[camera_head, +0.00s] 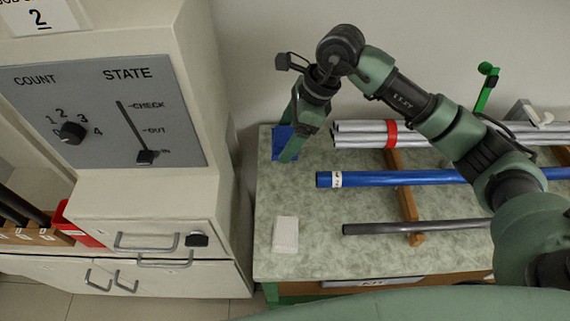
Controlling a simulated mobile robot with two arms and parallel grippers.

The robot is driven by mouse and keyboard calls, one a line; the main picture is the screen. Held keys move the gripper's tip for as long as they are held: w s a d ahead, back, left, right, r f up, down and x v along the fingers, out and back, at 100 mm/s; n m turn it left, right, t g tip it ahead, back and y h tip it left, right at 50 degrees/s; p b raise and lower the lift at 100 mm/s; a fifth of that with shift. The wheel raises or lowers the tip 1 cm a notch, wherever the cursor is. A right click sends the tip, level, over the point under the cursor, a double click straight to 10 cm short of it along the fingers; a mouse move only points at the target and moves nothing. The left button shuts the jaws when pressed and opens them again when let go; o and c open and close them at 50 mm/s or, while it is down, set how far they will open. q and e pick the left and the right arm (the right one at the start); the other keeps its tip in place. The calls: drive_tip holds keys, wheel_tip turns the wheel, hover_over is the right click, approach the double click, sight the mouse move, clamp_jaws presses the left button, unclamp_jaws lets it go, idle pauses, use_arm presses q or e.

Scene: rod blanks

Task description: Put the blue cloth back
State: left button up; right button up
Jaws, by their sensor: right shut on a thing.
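The blue cloth (279,137) is at the far left corner of the green-topped bench (310,238). My right gripper (290,148) points down there and is shut on the cloth. The fingers hide part of the cloth. I cannot tell whether the cloth touches the bench top. My left gripper is not in view.
Rods lie on wooden supports (396,178): a grey bundle with a red band (352,133), a blue rod (385,179) and a dark rod (400,227). A white block (285,235) sits at the front left. A cabinet with a COUNT and STATE panel (100,110) stands left.

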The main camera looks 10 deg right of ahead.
drive_tip(key=p, duration=0.1)
hover_over(281, 175)
drive_tip(key=d, duration=0.1)
drive_tip(key=f, duration=0.7)
drive_tip(key=shift+s+d+f, duration=0.15)
drive_tip(key=shift+s+f, duration=0.05)
drive_tip(key=shift+f, duration=0.2)
wheel_tip(281, 175, down, 4)
drive_tip(key=shift+p, duration=0.35)
drive_tip(key=shift+f, duration=0.2)
drive_tip(key=shift+f, duration=0.1)
drive_tip(key=shift+f+b, duration=0.1)
drive_tip(key=shift+b, duration=0.2)
drive_tip(key=o, duration=1.3)
